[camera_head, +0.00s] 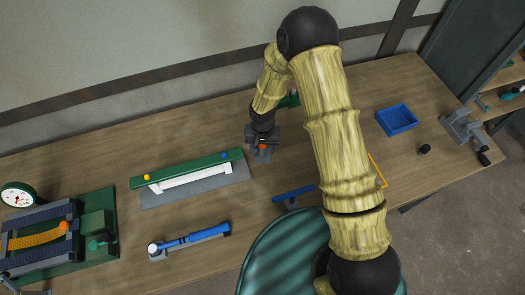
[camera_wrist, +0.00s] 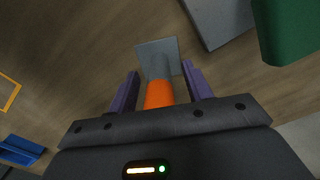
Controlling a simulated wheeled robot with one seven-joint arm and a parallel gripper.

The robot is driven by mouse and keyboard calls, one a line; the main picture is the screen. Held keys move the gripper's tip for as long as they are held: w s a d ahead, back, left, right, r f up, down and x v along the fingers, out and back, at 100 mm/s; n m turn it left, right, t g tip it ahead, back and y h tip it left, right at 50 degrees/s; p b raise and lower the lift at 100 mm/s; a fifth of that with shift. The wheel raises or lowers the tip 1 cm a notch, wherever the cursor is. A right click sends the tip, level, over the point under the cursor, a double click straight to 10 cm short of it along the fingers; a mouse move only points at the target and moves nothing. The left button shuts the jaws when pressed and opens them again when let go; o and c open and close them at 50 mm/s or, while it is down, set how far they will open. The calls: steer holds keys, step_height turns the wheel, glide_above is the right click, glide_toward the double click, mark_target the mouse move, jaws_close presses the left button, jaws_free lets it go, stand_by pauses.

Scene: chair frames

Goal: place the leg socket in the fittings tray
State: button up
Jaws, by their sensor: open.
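The leg socket looks to be the grey square plate with a grey tube and orange band (camera_wrist: 160,93); in the head view its orange part (camera_head: 262,147) shows under my gripper (camera_head: 262,137). In the wrist view the two purple fingers of my gripper (camera_wrist: 160,70) stand apart, one on each side of the tube, with a gap visible at both sides. The plate lies on the table.
A green and white rail on a grey plate (camera_head: 195,196) lies close left of my gripper. A blue bar (camera_head: 294,192), a yellow outline (camera_head: 380,172), a small black cylinder (camera_head: 424,149) and a grey vise (camera_head: 462,127) are on the table. Bare wood lies between gripper and tray.

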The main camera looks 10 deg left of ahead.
steer(key=shift+c, duration=0.4)
jaws_close()
